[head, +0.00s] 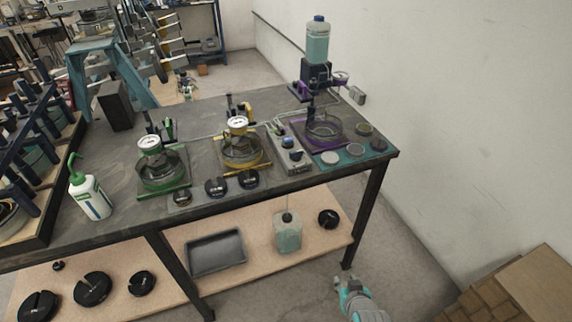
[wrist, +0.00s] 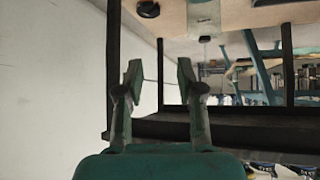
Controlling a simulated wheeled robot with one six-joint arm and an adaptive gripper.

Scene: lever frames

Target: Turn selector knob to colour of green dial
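A grey control box (head: 291,155) stands on the dark bench with a few small knobs on top. One of them, a bluish round knob (head: 288,142), looks like the selector knob; its pointing direction is too small to read. The green dial (head: 149,144) is a white-faced gauge above a green-based dish at the bench's left-middle. A yellow dial (head: 237,123) and a purple dial (head: 341,77) mark two other stations. My gripper (head: 347,283) is low beside the bench's right front leg, away from the box. In the wrist view my gripper (wrist: 159,72) is open and empty.
The bench (head: 240,200) has several black weights near its front edge. A white bottle (head: 90,195) stands at left. A grey tray (head: 215,252) and a jug (head: 287,233) sit on the lower shelf. A wall (head: 450,100) bounds the right; cardboard boxes (head: 530,285) are at lower right.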

